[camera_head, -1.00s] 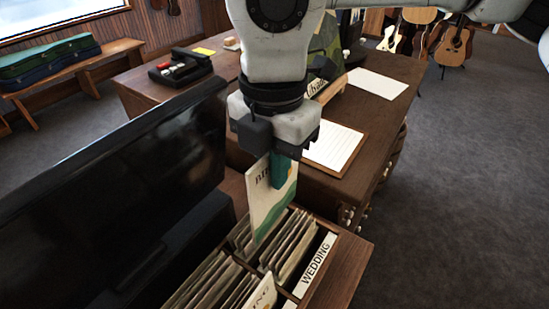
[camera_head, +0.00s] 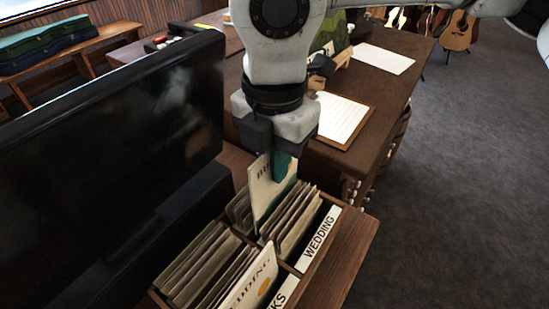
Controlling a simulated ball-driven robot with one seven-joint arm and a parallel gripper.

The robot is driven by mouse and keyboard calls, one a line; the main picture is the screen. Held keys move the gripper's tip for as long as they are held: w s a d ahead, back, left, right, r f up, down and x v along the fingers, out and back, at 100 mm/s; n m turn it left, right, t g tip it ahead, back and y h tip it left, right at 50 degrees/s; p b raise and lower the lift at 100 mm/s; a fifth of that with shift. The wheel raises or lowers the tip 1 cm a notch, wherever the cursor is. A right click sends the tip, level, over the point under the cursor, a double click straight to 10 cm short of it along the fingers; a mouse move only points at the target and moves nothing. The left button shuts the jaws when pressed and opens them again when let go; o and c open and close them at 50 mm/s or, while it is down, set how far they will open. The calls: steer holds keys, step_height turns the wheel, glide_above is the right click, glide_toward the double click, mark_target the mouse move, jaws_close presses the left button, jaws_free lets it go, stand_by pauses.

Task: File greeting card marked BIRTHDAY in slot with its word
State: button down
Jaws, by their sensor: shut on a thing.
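My gripper (camera_head: 281,166) points down, shut on a cream greeting card (camera_head: 265,192) with a green patch. The card's word starts with "BI"; my gripper covers the rest. The card is upright, with its lower edge at the far compartment of a wooden card box (camera_head: 337,222), beside several filed cards (camera_head: 292,222). I cannot tell how deep it sits. That compartment's label reads WEDDING (camera_head: 319,238). A nearer label (camera_head: 283,292) is cut off and ends in "KS". A cream card ending in "DDING" (camera_head: 252,286) stands in the nearer compartment.
A black monitor (camera_head: 130,130) stands close on the left of the box. A clipboard with paper (camera_head: 341,118) lies on the desk behind. A green picture stand (camera_head: 328,50) is behind my gripper. Open floor lies at right.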

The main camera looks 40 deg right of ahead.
steer(key=shift+f+b, duration=2.9)
steer(key=c, duration=1.1)
jaws_free()
steer(key=shift+c, duration=0.2)
step_height(320, 180, up, 11)
steer(key=shift+f, duration=0.1)
steer(key=shift+s, duration=0.1)
